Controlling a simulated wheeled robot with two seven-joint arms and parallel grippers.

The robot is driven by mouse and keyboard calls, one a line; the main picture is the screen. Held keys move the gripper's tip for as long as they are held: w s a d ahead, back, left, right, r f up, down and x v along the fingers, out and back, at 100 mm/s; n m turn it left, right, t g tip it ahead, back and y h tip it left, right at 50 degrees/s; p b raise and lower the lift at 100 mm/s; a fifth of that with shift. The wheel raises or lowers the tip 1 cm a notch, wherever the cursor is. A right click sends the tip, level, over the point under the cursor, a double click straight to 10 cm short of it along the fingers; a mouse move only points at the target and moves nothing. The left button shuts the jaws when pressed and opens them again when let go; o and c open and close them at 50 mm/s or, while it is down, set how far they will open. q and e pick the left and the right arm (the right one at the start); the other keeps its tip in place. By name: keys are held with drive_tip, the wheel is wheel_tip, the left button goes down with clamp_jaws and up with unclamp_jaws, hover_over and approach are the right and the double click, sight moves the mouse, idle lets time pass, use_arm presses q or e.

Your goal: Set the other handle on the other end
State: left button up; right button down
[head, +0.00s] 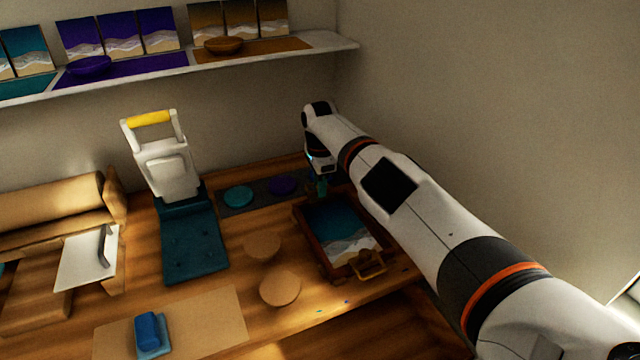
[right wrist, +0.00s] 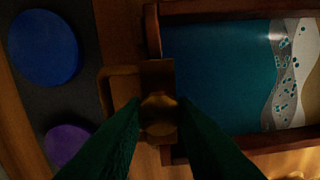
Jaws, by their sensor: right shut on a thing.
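The wooden tray (head: 352,264) with a teal, white and sand resin seascape lies at the right of the bench. One brass-coloured handle (head: 369,266) is on its near end. My right gripper (head: 321,187) is at the tray's far end, pointing down. In the right wrist view its dark green fingers (right wrist: 158,125) are shut on the other handle (right wrist: 156,78), which lies against the tray's end wall (right wrist: 153,35). I cannot tell whether it is seated there. My left gripper is not in view.
A dark mat (head: 222,207) with a teal disc (head: 238,196) and a purple disc (head: 283,185) lies beside the far end. Two round wooden discs (head: 262,246) lie left of the tray. A white press (head: 166,170) stands further left, and a shelf (head: 330,43) hangs above.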

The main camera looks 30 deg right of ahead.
drive_tip(key=shift+f+b, duration=0.45)
drive_tip(key=shift+f, duration=0.25)
idle(1.7)
drive_tip(key=c, duration=1.1)
unclamp_jaws()
wheel_tip(320, 180, up, 8)
drive_tip(key=p, duration=0.8)
drive_tip(key=shift+r, duration=0.1)
